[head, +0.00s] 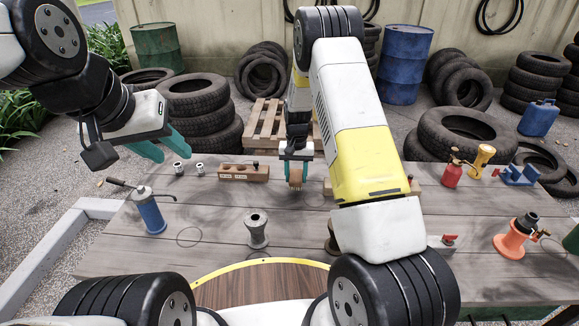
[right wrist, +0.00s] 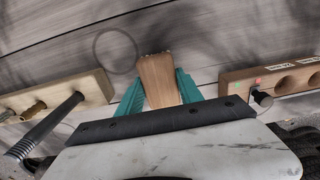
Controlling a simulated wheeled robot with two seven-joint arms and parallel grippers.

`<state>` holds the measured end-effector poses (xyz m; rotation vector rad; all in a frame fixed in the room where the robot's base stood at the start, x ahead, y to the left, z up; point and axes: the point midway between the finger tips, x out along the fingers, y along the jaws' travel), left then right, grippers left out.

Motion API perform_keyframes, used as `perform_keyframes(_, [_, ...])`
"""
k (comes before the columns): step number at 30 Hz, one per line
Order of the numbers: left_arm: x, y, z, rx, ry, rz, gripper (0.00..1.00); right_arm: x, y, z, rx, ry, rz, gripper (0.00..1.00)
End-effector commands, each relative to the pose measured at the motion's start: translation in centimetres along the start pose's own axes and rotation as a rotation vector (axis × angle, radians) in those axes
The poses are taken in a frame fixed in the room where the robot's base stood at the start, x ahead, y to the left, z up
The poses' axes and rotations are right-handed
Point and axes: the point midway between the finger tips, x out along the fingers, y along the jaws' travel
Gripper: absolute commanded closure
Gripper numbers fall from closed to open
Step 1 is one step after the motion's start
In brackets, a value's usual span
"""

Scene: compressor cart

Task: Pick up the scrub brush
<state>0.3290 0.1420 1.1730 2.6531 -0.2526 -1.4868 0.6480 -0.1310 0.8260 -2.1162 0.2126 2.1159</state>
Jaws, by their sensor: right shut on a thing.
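The scrub brush (head: 296,177) has a wooden block and pale bristles. In the head view it is between the fingers of my right gripper (head: 296,160), near the table's far side. In the right wrist view the brush's wooden body (right wrist: 158,80) shows between the two teal fingers (right wrist: 160,92), which are shut on it. Whether the bristles touch the table cannot be told. My left gripper (head: 157,144) is empty, over the table's far left corner. Its teal fingers look apart.
A wooden block with holes (head: 243,173) stands left of the brush; another holder (right wrist: 60,95) is on its other side. Tires lie behind.

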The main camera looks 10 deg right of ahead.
Motion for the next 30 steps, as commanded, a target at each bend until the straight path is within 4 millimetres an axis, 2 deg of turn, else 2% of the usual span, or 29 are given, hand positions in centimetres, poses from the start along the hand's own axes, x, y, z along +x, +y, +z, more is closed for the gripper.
perform_keyframes(1, [0.0,0.0,0.0,0.000,0.000,0.000,0.64,-0.9,0.0,0.0,0.000,0.002,-0.001,0.98])
perform_keyframes(2, [0.0,0.0,0.0,0.000,0.000,0.000,0.64,-1.0,-0.2,0.5,-0.002,-0.001,0.000,0.98])
perform_keyframes(15, [0.0,0.0,0.0,0.000,0.000,0.000,0.64,-1.9,-3.0,11.0,-0.004,-0.002,0.000,0.98])
perform_keyframes(18, [0.0,0.0,0.0,0.000,0.000,0.000,0.64,-2.0,-3.5,12.8,-0.004,-0.001,0.000,0.98])
perform_keyframes(24, [0.0,0.0,0.0,0.000,0.000,0.000,0.64,-2.2,-4.0,15.0,-0.002,0.000,0.000,0.98])
perform_keyframes(30, [0.0,0.0,0.0,0.000,0.000,0.000,0.64,-2.3,-4.1,15.5,0.001,0.000,0.000,0.98])
